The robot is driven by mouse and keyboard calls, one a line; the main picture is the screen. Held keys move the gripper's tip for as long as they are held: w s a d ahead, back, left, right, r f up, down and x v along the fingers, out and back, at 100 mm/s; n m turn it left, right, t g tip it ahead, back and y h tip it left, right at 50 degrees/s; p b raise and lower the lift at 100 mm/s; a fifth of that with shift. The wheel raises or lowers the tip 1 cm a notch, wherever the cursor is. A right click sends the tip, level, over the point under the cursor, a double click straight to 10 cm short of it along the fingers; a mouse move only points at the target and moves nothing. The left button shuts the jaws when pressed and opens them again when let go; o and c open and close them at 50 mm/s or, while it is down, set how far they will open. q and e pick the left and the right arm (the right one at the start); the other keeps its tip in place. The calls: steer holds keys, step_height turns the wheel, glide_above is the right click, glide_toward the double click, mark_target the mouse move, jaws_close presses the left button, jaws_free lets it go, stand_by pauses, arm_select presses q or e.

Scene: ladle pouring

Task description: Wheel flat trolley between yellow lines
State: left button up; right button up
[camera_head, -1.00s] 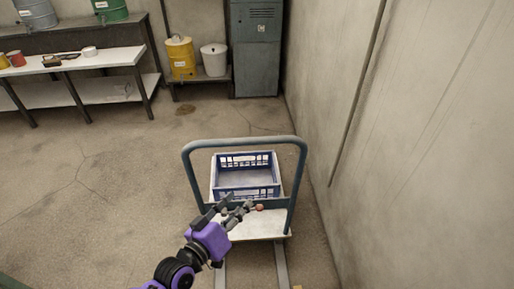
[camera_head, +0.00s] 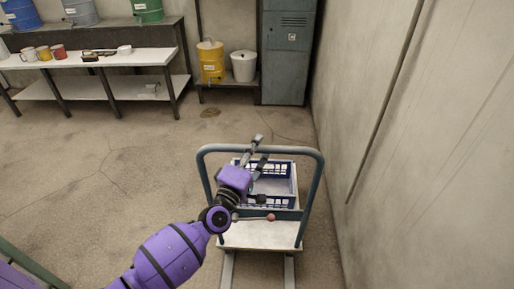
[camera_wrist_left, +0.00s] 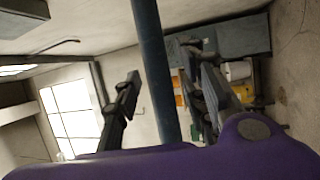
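The flat trolley (camera_head: 262,235) stands near the right wall, with a pale deck and an upright blue-grey hoop handle (camera_head: 315,170). My left gripper (camera_head: 257,150) is at the handle's top bar, its fingers apart. In the left wrist view the blue-grey bar (camera_wrist_left: 151,70) appears between the spread fingers (camera_wrist_left: 165,95); I cannot tell whether they touch it. My right gripper is not in view. I see no yellow lines; two pale strips (camera_head: 289,270) run on the floor below the trolley.
A blue-and-white crate (camera_head: 283,203) sits on the deck. The wall (camera_head: 420,180) is close on the right. A grey locker (camera_head: 287,55), a yellow drum (camera_head: 210,62) and a white bucket (camera_head: 243,66) stand at the back. A bench (camera_head: 100,60) with mugs is back left. Floor at left is clear.

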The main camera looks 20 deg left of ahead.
arm_select(q)
steer(key=shift+w, duration=0.25)
steer(key=shift+c, duration=0.3)
jaws_close()
